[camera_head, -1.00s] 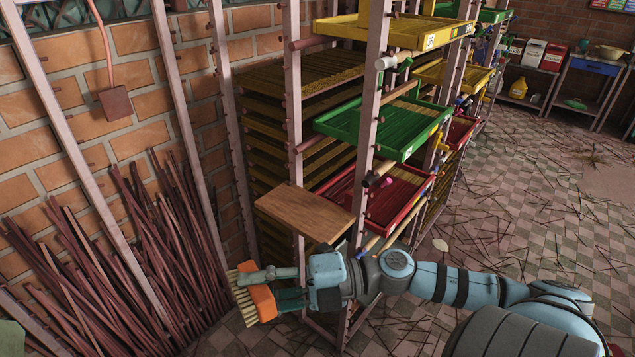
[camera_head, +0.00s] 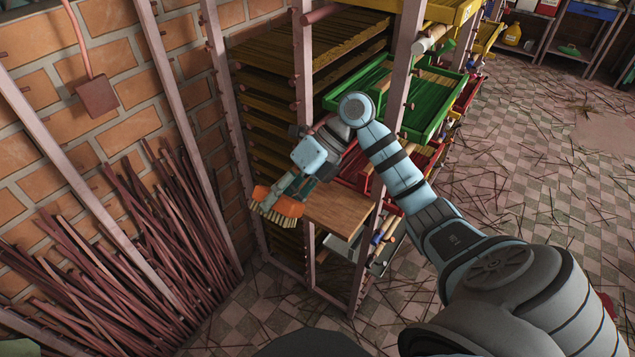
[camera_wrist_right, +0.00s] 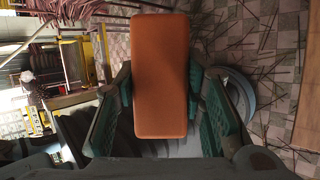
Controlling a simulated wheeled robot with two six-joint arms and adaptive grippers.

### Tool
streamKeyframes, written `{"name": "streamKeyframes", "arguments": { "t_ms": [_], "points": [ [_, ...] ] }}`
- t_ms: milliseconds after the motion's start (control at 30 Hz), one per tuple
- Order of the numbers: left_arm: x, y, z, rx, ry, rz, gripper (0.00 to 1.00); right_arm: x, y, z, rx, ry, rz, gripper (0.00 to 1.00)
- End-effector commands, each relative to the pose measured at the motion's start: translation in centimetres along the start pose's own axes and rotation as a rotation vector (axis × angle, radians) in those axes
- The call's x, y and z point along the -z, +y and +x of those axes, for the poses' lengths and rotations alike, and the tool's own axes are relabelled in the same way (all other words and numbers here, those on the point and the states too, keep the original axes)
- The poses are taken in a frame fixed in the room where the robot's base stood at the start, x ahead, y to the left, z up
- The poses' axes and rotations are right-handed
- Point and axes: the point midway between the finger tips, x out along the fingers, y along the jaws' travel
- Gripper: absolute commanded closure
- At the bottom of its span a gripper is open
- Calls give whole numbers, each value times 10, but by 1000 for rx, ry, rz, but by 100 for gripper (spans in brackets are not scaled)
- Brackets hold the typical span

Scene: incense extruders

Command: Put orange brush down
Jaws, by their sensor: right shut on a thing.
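The orange brush (camera_head: 277,203) has an orange block and pale bristles that point down in the head view. My right gripper (camera_head: 290,187) is shut on it and holds it at the left end of a wooden board (camera_head: 340,208) on the rack. I cannot tell whether the bristles touch the board or hang beside it. In the right wrist view the brush's orange block (camera_wrist_right: 160,75) stands between the two green-padded fingers (camera_wrist_right: 160,108). My left gripper is not in view.
The rack (camera_head: 402,85) holds a green tray (camera_head: 440,125) and other coloured trays, close to my right arm. Many thin dark sticks (camera_head: 130,240) lean against the brick wall at the left. The tiled floor at the right is open, with scattered sticks.

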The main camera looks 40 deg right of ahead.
Motion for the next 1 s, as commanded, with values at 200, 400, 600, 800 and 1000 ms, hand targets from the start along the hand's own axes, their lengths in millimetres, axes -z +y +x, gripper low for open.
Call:
{"name": "streamKeyframes", "arguments": {
  "t_ms": [200, 400, 600, 800, 1000],
  "points": [
    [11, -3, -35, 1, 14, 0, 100, -57, -35, -78, 423, 6, -309, 90],
    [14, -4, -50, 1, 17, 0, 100, -76, -46, -141, 656, -65, -354, 89],
    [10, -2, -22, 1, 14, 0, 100, -72, -67, -137, 712, -87, -344, 89],
    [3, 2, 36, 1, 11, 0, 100, -57, -120, -84, 710, -81, -342, 89],
    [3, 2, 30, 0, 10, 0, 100, -48, -153, -52, 709, -83, -342, 89]
  ]
}}
